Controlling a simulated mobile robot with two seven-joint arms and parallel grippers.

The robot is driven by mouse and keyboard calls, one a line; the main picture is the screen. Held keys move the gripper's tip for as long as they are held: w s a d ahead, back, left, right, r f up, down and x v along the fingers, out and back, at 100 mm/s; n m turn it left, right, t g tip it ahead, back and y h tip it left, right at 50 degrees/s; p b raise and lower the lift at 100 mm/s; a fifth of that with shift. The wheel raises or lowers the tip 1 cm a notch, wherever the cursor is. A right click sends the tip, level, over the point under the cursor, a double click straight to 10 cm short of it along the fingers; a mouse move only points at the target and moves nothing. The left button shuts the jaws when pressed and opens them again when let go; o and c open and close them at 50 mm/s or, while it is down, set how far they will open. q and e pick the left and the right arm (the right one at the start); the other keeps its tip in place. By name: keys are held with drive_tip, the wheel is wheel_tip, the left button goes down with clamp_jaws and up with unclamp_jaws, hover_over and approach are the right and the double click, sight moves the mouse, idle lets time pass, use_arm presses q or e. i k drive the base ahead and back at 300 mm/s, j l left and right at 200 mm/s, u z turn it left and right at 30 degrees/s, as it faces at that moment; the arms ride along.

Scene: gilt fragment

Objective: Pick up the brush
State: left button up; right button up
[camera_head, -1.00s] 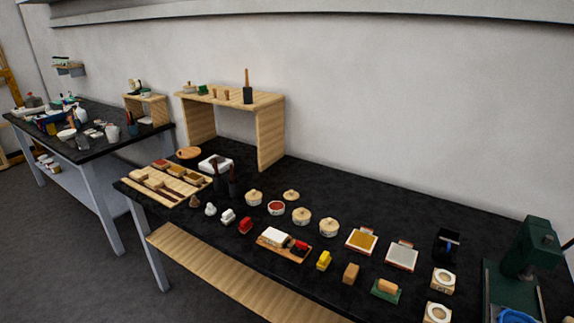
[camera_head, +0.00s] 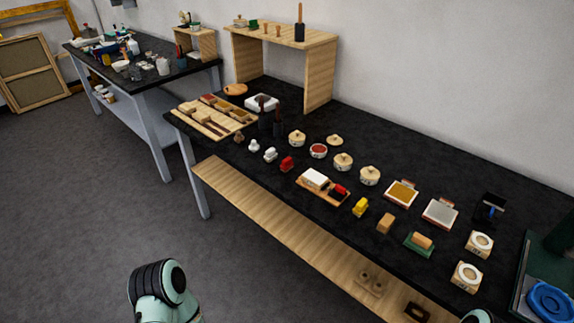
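Nothing is plainly recognisable as the brush at this size. A wooden handle (camera_head: 300,13) stands upright in or on a dark block (camera_head: 299,33) at the right end of the small wooden shelf, and I cannot tell whether it is a brush. Two dark upright items (camera_head: 278,122) near the back left of the black table could also be brushes or holders. Part of my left arm shows at the bottom edge, and a bit of my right arm at the bottom right. Neither gripper is in view.
The black table (camera_head: 365,137) carries seal blocks, lidded round pots, ink pads and a wooden tool tray (camera_head: 188,107). The wooden shelf (camera_head: 320,83) stands at its back. A green machine (camera_head: 541,262) is at the right. A second table (camera_head: 190,72) stands at the far left. The floor in front is clear.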

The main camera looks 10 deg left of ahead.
sight(287, 164)
drive_tip(key=z, duration=0.65)
drive_tip(key=j+z, duration=1.05)
drive_tip(key=k+j+z, duration=0.2)
drive_tip(key=j, duration=0.25)
drive_tip(key=j+z, duration=0.15)
drive_tip(key=j, duration=0.3)
